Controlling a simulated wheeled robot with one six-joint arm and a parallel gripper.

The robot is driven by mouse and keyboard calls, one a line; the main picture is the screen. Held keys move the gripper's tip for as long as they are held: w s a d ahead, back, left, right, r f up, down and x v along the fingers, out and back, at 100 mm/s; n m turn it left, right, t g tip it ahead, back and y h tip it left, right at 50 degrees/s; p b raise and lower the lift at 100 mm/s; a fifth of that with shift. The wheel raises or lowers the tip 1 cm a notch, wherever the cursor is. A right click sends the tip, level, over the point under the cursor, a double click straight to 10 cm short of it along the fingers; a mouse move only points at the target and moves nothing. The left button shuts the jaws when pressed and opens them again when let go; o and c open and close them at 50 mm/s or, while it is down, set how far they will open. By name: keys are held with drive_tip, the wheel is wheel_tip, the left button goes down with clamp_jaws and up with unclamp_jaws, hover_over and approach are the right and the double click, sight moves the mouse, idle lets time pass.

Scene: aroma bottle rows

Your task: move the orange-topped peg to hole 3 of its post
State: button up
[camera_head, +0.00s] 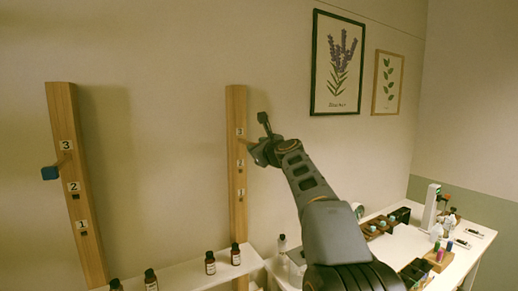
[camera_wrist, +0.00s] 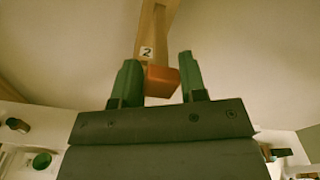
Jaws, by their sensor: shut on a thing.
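The orange-topped peg (camera_wrist: 163,80) shows in the wrist view between the two fingers of my gripper (camera_wrist: 160,75), which is shut on it. In the head view my gripper (camera_head: 259,141) is beside the upper part of the right wooden post (camera_head: 238,105) and hides the peg. This post has labels 3, 2 and 1 from top to bottom. In the wrist view the label 2 (camera_wrist: 147,53) is on the post just beyond the peg. I cannot tell whether the peg's shaft is in a hole.
A left wooden post (camera_head: 63,115) holds a blue-topped peg (camera_head: 50,172) near its label 3. A white shelf (camera_head: 190,275) with dark bottles runs below the posts. A white table (camera_head: 475,240) with bottles and boxes stands at the right. Two framed pictures hang on the wall.

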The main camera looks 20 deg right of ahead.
drive_tip(key=shift+w, duration=0.3)
drive_tip(key=o, duration=1)
drive_tip(key=shift+s, duration=0.1)
drive_tip(key=s+d+b, duration=0.1)
drive_tip(key=s+b, duration=0.4)
drive_tip(key=s, duration=0.8)
drive_tip(key=shift+s+r, duration=0.25)
drive_tip(key=shift+d, duration=0.1)
